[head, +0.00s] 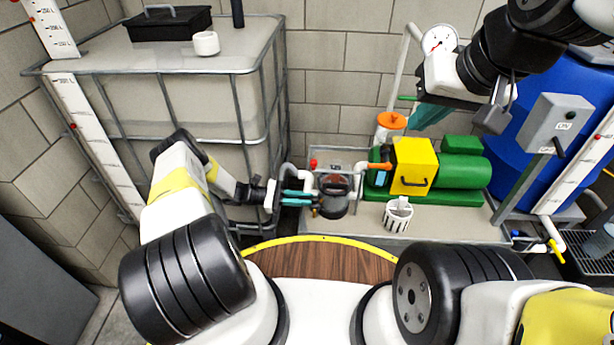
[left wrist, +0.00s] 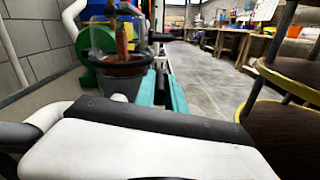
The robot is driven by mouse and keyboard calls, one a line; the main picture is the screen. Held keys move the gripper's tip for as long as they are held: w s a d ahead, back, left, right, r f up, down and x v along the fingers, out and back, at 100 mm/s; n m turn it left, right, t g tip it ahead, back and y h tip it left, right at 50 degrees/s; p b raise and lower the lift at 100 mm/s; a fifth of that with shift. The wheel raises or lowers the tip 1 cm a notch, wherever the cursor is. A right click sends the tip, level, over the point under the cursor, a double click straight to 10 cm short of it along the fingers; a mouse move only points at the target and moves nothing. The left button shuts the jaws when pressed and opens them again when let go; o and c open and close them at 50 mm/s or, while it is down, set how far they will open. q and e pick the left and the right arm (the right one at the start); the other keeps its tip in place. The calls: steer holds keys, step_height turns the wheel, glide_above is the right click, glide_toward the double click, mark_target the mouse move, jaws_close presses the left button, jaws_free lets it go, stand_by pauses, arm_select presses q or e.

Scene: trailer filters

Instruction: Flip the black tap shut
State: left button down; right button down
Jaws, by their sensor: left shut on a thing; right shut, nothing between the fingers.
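My left gripper (head: 298,197) reaches in from the left with its teal fingers close to the pipework just left of the dark filter bowl (head: 333,197). In the left wrist view its fingers (left wrist: 163,92) are shut on a small dark piece, which looks like the black tap's handle. The fingers and wrist hide most of the tap, so its angle cannot be told. The bowl also shows beside the fingers in the left wrist view (left wrist: 118,72). My right gripper (head: 431,113) is shut and empty, high at the right, away from the filter.
A caged white tank (head: 190,120) stands at the left, with a black crate and white cup on top. A yellow box (head: 413,166) and green pump (head: 462,168) sit right of the filter. A white slotted holder (head: 398,214) stands in front. A blue barrel (head: 540,120) is at right.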

arm_select(q)
steer(key=c, duration=1.4)
jaws_free()
steer(key=a, duration=0.8)
steer(key=shift+w, duration=0.1)
steer(key=shift+d, duration=0.1)
